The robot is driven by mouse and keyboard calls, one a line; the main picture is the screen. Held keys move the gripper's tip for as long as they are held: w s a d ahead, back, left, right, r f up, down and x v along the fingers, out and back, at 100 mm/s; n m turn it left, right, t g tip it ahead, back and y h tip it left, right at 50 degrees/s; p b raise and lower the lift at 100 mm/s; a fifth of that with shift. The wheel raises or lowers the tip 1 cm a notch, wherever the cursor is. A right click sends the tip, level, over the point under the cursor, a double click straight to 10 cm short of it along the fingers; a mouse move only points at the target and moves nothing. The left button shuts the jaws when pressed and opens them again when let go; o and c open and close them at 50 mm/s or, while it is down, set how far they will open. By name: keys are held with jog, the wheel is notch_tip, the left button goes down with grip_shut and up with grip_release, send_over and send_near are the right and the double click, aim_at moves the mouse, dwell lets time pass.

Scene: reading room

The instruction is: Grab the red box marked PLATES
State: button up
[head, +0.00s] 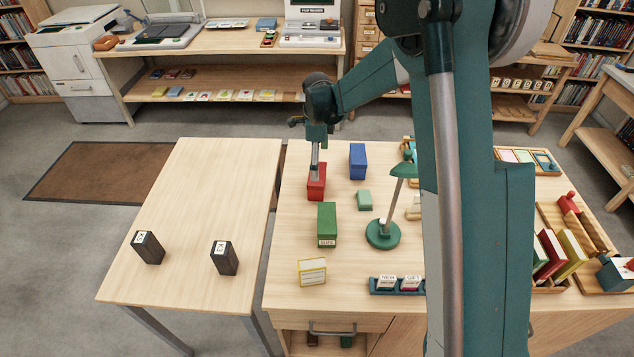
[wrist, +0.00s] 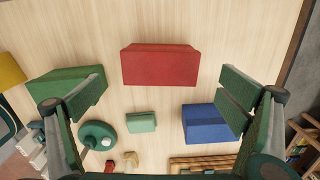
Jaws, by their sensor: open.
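The red box (head: 316,189) stands on the right-hand wooden table, left of the blue box (head: 358,161) and behind the green box (head: 327,225). No PLATES marking is readable on the faces I see. In the wrist view the red box (wrist: 160,65) lies ahead, across the gap between my fingers. My gripper (head: 315,160) is at the red box's top in the head view, with its fingers seen edge-on. In the wrist view my gripper (wrist: 162,83) is spread wide, with nothing held. Whether a finger touches the box cannot be told.
The blue box also shows in the wrist view (wrist: 206,124) by the right finger, and the green box (wrist: 62,90) by the left. A pale green block (head: 364,200) and a green lamp (head: 383,234) stand nearby. The left table (head: 200,200) is mostly clear, with two black bookends.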

jog(key=shift+f, duration=0.25)
jog(key=shift+f, duration=1.3)
jog(key=shift+a+f+b, duration=0.1)
jog(key=shift+f+b, duration=0.3)
jog(key=shift+f, duration=2.2)
jog(key=c, duration=1.2)
jog(key=shift+r, duration=0.1)
